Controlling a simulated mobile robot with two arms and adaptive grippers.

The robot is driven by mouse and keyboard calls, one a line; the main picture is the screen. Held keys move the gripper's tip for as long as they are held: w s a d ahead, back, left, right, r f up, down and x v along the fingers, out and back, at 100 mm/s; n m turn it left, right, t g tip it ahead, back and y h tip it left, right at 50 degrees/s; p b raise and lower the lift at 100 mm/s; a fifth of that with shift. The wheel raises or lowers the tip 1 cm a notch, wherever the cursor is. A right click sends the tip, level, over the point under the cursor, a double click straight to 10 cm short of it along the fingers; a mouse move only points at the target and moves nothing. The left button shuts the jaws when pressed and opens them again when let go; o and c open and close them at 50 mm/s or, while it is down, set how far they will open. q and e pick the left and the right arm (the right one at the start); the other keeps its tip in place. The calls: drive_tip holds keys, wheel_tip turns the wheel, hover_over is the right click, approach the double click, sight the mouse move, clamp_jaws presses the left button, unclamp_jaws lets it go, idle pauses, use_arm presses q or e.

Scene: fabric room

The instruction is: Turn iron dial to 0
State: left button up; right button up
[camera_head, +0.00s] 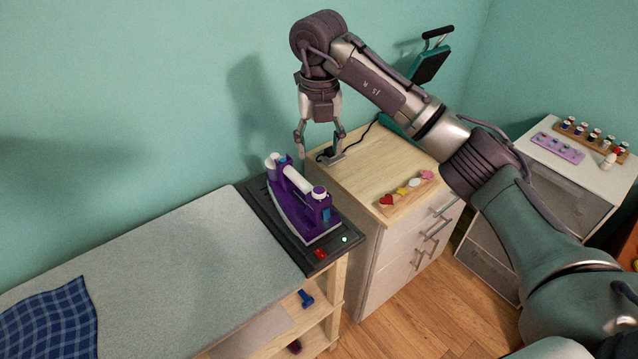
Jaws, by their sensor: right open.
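A purple and white iron (292,212) rests on a dark stand (258,198) at the right end of the ironing table. I cannot clearly make out its dial or the dial's setting at this size. My right gripper (319,150) is open and points downward. In the picture it is just above and to the right of the iron, near the back edge of the wooden drawer cabinet, and it holds nothing visible. It appears apart from the iron. My left gripper is not in view.
The stand has a red switch (320,254) and a lit green light (344,239). The wooden cabinet (358,160) beside it bears a board with coloured shapes (405,193). A blue checked cloth (48,322) lies on the grey ironing surface (165,265), which is otherwise clear.

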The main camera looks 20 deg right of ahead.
sight(319, 190)
wheel_tip(319, 190, down, 10)
drive_tip(key=p, duration=0.2)
drive_tip(key=shift+r+p, duration=0.15)
drive_tip(key=shift+p, duration=0.15)
drive_tip(key=shift+f, duration=0.65)
clamp_jaws()
